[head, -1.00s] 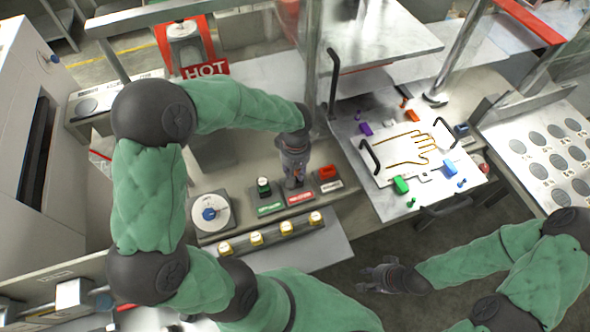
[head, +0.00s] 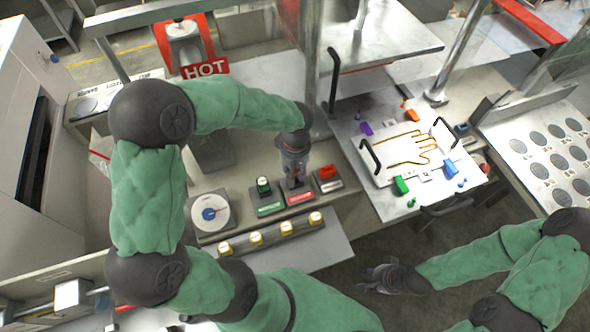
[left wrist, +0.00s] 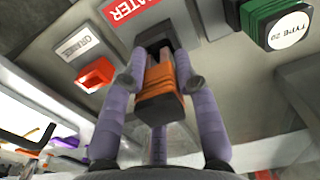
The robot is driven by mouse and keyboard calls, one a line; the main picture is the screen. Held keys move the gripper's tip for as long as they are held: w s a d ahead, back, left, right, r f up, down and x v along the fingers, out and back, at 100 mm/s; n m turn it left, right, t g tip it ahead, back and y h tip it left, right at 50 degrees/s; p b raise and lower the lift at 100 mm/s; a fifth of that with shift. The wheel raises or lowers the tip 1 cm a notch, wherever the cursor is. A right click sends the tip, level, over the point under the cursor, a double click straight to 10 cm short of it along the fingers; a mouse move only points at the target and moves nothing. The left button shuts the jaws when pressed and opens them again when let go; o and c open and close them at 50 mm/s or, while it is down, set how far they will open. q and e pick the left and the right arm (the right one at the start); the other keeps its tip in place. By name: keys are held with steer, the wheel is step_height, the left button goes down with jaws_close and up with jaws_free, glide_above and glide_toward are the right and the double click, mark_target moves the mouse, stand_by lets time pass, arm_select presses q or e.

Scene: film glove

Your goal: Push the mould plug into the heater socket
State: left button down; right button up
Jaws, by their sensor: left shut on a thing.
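The mould plug (left wrist: 160,92), an orange and black block, is between the fingers of my left gripper (left wrist: 165,80), which is shut on it. The heater socket (left wrist: 152,36) is a dark opening just beyond the plug, beside a red label ending in "ATER". The plug's front end is at the socket mouth; how deep it sits, I cannot tell. In the head view my left gripper (head: 293,172) points down at the red-labelled station (head: 299,197), and the plug is mostly hidden. My right gripper (head: 378,279) is open and empty, low at the right.
The plate with the hand-shaped wire (head: 412,150) is to the right. A HOT sign (head: 205,69) stands behind.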

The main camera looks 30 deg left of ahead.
arm_select(q)
steer(key=shift+f+b, duration=1)
stand_by(0.7)
steer(key=c, duration=0.9)
jaws_free()
steer(key=shift+o, duration=0.2)
steer(key=shift+r, duration=0.1)
step_height(320, 180, up, 12)
steer(key=shift+f, duration=0.1)
